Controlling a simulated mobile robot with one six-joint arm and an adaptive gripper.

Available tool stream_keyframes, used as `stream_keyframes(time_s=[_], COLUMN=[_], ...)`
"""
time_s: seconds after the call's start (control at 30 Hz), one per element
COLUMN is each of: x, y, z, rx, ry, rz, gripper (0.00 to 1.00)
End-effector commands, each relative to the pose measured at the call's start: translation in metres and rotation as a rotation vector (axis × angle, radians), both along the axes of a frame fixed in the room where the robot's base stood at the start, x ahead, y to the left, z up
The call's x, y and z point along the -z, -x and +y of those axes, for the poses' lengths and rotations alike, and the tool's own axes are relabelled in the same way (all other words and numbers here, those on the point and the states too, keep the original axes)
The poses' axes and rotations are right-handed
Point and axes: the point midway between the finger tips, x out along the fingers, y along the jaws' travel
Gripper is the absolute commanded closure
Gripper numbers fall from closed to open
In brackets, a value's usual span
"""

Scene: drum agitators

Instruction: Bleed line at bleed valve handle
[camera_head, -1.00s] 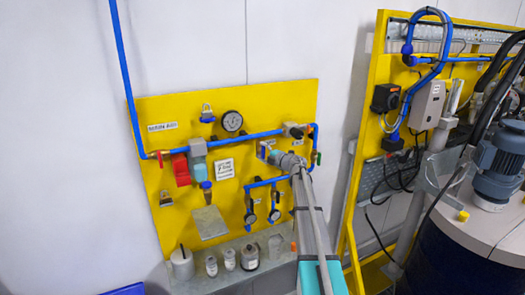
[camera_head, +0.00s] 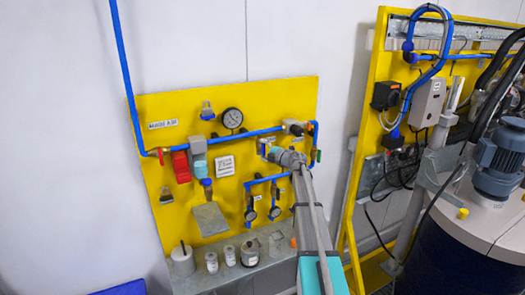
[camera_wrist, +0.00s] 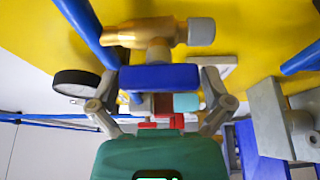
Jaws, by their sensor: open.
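In the head view my gripper (camera_head: 266,150) is at the right part of the yellow wall panel (camera_head: 235,97), below the blue pipe line (camera_head: 262,132). In the wrist view my gripper (camera_wrist: 161,90) is open, with one grey finger at each side of a blue block-shaped part (camera_wrist: 160,77). I cannot tell whether the fingers touch it. A brass valve body (camera_wrist: 140,33) with a grey round cap (camera_wrist: 201,31) sits just above the blue part. I cannot tell for sure which part is the bleed valve handle. My gripper hides part of the panel.
A dial gauge (camera_head: 232,118), a red part (camera_head: 181,167) and small gauges (camera_head: 275,213) are on the panel. In the wrist view a dark-rimmed gauge (camera_wrist: 75,83) is close left, and a grey block (camera_wrist: 268,118) right. A shelf (camera_head: 225,277) holds several containers.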

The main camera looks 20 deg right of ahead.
Motion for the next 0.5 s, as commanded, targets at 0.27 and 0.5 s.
stream_keyframes(time_s=[0.27, 0.5], x=[0.0, 0.0], y=[0.008, 0.033], z=[-0.003, -0.014], rx=[0.001, 0.001], ry=[-0.001, -0.001], rz=[0.0, 0.0], gripper=[0.0, 0.0])
